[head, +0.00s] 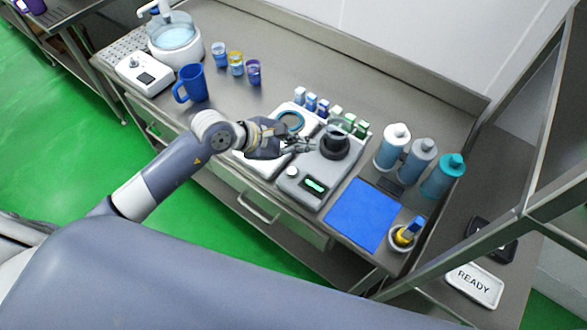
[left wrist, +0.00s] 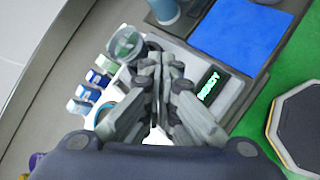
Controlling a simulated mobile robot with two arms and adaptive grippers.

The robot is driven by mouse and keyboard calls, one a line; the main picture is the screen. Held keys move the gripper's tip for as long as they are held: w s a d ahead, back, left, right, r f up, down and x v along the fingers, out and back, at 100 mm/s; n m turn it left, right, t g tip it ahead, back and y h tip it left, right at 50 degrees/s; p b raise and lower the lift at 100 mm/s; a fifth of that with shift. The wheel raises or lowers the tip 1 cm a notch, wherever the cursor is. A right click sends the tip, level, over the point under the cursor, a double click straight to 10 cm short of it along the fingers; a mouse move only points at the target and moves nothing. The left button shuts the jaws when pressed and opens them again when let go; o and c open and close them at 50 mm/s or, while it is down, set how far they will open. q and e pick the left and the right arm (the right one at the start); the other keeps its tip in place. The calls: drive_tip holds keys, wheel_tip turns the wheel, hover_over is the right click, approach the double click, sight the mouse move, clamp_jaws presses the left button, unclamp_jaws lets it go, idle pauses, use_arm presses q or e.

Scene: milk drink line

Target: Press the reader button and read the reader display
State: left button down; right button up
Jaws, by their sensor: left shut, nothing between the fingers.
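The reader (head: 325,165) is a light grey device on the steel bench, with a dark round well (head: 334,143) on top. Its dark display (head: 314,186) is lit with green characters. In the left wrist view the display (left wrist: 209,86) appears to read READY. A round pale button (head: 292,171) sits left of the display; I cannot clearly make it out in the left wrist view. My left gripper (head: 309,146) is shut and empty, above the reader's left side near the well. Its fingers also show in the left wrist view (left wrist: 158,65), covering part of the reader.
A white device with a blue ring (head: 290,122) stands left of the reader. Small blue- and green-marked vials (head: 323,107) stand behind. Bottles (head: 419,160) stand to the right, with a blue mat (head: 362,215) in front. A blue mug (head: 194,83) stands left.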

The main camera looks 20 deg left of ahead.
use_arm(q)
drive_tip(key=shift+w+a+f+m+y, duration=0.1)
drive_tip(key=shift+a+f+m+y, duration=0.15)
drive_tip(key=shift+a, duration=0.3)
drive_tip(key=shift+a+f+m+y, duration=0.2)
drive_tip(key=shift+a+y, duration=0.15)
drive_tip(key=shift+a, duration=0.2)
drive_tip(key=shift+f, duration=0.2)
drive_tip(key=b, duration=0.5)
hover_over(293, 173)
wheel_tip(293, 173, down, 7)
drive_tip(key=shift+f, duration=0.1)
drive_tip(key=shift+f+b, duration=0.55)
drive_tip(key=shift+f, duration=0.1)
